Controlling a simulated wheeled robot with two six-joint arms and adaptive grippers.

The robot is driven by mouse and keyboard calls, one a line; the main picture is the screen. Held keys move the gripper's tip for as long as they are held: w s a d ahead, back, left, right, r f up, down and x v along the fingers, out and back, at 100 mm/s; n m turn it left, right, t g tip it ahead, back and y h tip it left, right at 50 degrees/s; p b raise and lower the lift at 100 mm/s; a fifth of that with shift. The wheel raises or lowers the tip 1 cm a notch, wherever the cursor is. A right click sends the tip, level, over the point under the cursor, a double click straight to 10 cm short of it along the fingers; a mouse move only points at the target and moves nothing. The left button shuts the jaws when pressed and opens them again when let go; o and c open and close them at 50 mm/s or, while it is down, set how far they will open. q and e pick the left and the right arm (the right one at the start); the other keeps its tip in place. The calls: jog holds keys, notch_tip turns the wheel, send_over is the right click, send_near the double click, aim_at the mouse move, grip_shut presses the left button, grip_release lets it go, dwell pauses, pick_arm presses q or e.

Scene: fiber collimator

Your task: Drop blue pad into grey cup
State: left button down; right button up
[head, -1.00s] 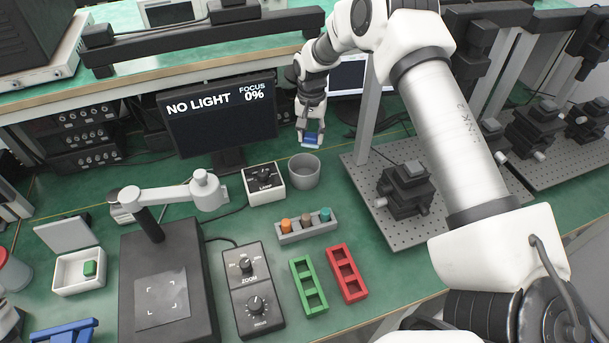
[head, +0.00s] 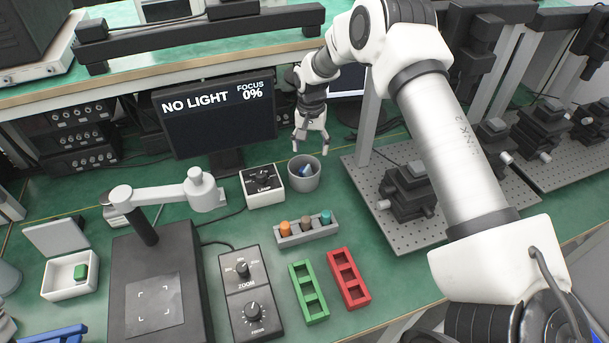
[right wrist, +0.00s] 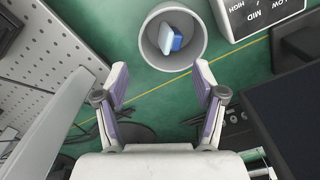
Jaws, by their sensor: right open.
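The grey cup (head: 304,174) stands on the green bench, right of the lamp box. The blue pad (head: 306,170) is inside the cup, leaning at a tilt; in the right wrist view the pad (right wrist: 176,40) shows a blue part and a pale part, inside the cup's rim (right wrist: 146,50). My right gripper (head: 309,150) is open and empty above and behind the cup, apart from the pad. In the right wrist view its spread fingers (right wrist: 160,82) have nothing between them. My left gripper is not in view.
The lamp box (head: 262,186) is close to the cup's left. A monitor (head: 220,120) stands behind it. A perforated metal plate (head: 375,195) with black mounts lies to the right. A grey holder (head: 308,233) with coloured pegs is in front.

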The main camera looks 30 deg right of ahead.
notch_tip(320, 180, up, 12)
dwell(0.3)
jog(key=shift+f, duration=0.1)
